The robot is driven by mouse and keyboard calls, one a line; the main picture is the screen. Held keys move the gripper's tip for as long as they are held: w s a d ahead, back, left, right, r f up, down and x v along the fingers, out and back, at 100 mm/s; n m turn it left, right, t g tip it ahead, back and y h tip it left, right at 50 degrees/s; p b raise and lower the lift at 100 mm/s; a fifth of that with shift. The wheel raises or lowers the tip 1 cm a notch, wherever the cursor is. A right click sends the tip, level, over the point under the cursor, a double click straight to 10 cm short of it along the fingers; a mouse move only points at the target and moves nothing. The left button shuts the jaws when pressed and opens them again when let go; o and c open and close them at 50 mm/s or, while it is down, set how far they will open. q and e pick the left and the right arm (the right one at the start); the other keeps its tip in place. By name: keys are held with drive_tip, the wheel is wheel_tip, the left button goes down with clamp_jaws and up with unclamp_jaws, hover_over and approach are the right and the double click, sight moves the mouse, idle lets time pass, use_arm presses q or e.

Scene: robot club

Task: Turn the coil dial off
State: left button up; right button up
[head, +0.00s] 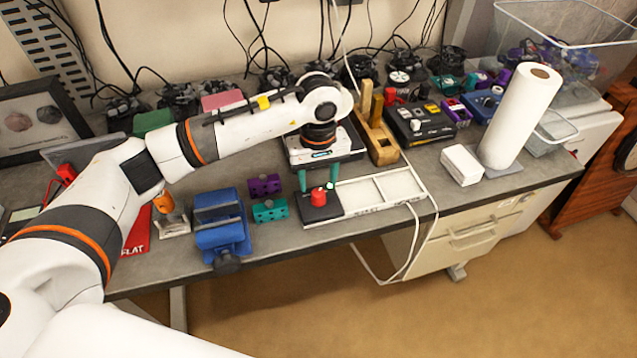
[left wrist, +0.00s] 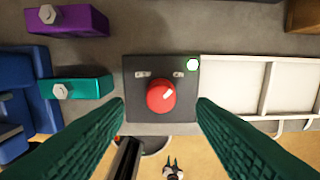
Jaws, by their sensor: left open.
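The coil dial (head: 319,196) is a round red knob on a black control box (head: 322,211) at the front of the bench. In the left wrist view the red dial (left wrist: 161,96) carries a short white mark pointing to the upper right. A small white lamp with a green rim (left wrist: 193,65) sits at the box's upper right corner. My left gripper (head: 318,181) has green fingers pointing down over the box. In the left wrist view its fingers (left wrist: 160,104) stand apart on either side of the dial, with visible gaps.
A white frame tray (head: 380,191) adjoins the box on the right. A teal block (head: 270,210), a purple block (head: 264,185) and a blue vise (head: 221,225) stand to the left. A paper roll (head: 520,115) stands farther right. The bench's front edge is close to the box.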

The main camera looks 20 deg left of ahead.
sight(318, 193)
use_arm(q)
drive_tip(key=shift+f+p, duration=0.45)
drive_tip(key=shift+f, duration=1.75)
drive_tip(key=shift+c, duration=0.3)
drive_tip(key=c, duration=0.9)
